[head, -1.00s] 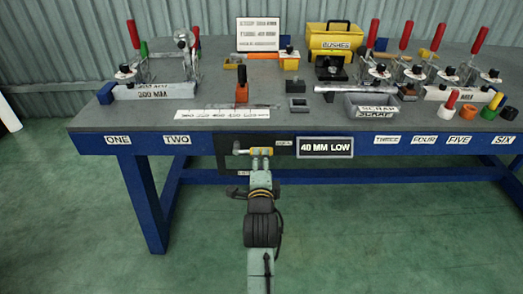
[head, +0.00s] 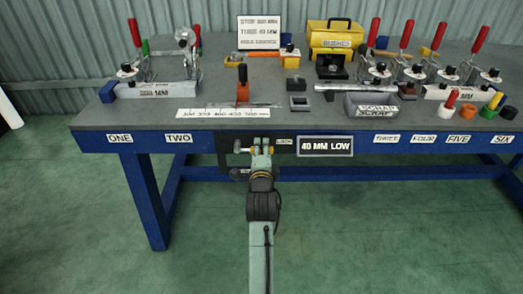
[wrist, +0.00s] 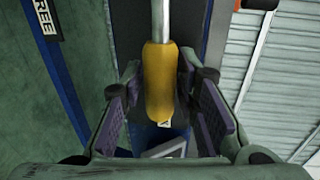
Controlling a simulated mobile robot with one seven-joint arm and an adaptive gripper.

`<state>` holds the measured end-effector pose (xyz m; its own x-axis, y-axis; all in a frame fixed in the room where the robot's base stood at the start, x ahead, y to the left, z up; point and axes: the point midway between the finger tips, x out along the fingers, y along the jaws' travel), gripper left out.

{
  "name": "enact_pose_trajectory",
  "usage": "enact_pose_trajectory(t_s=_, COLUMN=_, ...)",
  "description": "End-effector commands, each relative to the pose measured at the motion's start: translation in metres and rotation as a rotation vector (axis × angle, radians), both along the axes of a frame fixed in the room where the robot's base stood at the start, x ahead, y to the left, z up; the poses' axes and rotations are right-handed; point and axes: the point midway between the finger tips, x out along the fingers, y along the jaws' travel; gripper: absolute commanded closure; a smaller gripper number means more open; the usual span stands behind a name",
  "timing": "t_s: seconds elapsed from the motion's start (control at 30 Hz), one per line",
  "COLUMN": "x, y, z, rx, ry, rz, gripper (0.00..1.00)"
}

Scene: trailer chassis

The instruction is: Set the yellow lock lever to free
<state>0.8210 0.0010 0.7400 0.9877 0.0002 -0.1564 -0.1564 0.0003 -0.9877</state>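The yellow lock lever (wrist: 158,82) has a rounded yellow grip on a grey metal rod, which runs to the top edge of the wrist view. My gripper (wrist: 163,118) is open, with its purple-padded fingers on either side of the grip. Gaps show between both pads and the grip. In the head view my gripper (head: 260,147) is at the table's front edge, in front of the dark lever plate (head: 224,152), and mostly hides the lever. The LOCK label (head: 284,142) shows right of the gripper. The lever's exact angle is hidden there.
The table's blue front rail (head: 370,145) is beside the gripper, with a "40 MM LOW" sign (head: 325,146) to the right. Clamps, blocks and a grey SCRAP bin (head: 371,107) stand on the tabletop. The floor in front is clear.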

Motion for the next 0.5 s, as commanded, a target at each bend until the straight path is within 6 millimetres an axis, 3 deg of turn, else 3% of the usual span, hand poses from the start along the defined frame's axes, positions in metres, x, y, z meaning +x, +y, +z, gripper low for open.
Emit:
enact_pose_trajectory(t_s=0.37, x=-0.0001, y=0.0000, z=0.0000, rx=0.000, ry=0.000, rz=0.000, gripper=0.99)
enact_pose_trajectory(t_s=0.5, x=-0.0002, y=0.0000, z=-0.0001, rx=0.000, ry=0.000, rz=0.000, gripper=1.00)
